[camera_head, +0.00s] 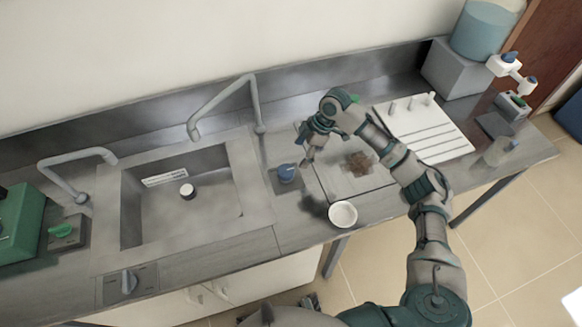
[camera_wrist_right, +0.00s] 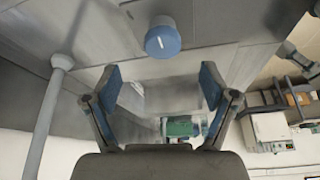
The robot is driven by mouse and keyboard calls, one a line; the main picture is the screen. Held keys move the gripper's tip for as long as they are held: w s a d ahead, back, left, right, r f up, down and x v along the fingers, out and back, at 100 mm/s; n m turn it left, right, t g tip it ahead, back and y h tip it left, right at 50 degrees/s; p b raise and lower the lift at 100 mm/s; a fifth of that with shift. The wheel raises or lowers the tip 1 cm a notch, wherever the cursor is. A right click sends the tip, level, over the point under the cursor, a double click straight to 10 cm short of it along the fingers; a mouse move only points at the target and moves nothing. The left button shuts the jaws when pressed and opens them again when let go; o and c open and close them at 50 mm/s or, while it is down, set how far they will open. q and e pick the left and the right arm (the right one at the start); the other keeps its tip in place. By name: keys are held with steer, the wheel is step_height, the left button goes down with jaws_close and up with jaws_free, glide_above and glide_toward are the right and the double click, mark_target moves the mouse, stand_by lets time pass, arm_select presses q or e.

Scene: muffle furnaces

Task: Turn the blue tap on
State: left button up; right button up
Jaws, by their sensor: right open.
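The blue tap knob (camera_head: 287,172) sits on a small dark plate on the counter, just right of the sink. In the right wrist view the blue knob (camera_wrist_right: 163,41) shows a white line on its face and lies beyond the fingertips, about centred between them. My right gripper (camera_head: 305,150) is close beside the knob, toward the back right in the head view. In the right wrist view its two blue-padded fingers (camera_wrist_right: 161,84) are spread apart with nothing between them. It does not touch the knob. My left gripper is not in view.
A curved faucet (camera_head: 222,100) rises behind the sink (camera_head: 130,212); another faucet (camera_head: 80,158) stands at the left. A green knob (camera_head: 60,231) and a grey knob (camera_head: 129,281) are on the counter. A white bowl (camera_head: 343,214) stands at the front edge. A white rack (camera_head: 440,130) lies right.

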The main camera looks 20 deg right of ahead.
mark_target(288, 170)
steer(key=a+f, duration=0.5)
steer(key=f, duration=0.2)
steer(key=shift+w+a, duration=0.2)
steer(key=shift+a, duration=0.2)
steer(key=shift+f, duration=0.2)
steer(key=shift+d+f, duration=0.1)
steer(key=shift+d, duration=0.1)
steer(key=shift+d+f, duration=0.1)
steer(key=shift+d, duration=0.65)
steer(key=shift+c, duration=0.5)
steer(key=c, duration=0.4)
steer(key=shift+a, duration=0.2)
steer(key=c, duration=0.4)
steer(key=shift+a, duration=0.25)
steer(key=shift+c, duration=1.3)
steer(key=shift+a, duration=0.25)
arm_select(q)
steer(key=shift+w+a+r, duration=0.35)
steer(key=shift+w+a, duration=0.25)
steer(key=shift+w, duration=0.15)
arm_select(e)
steer(key=shift+d+r, duration=0.1)
steer(key=shift+r, duration=0.1)
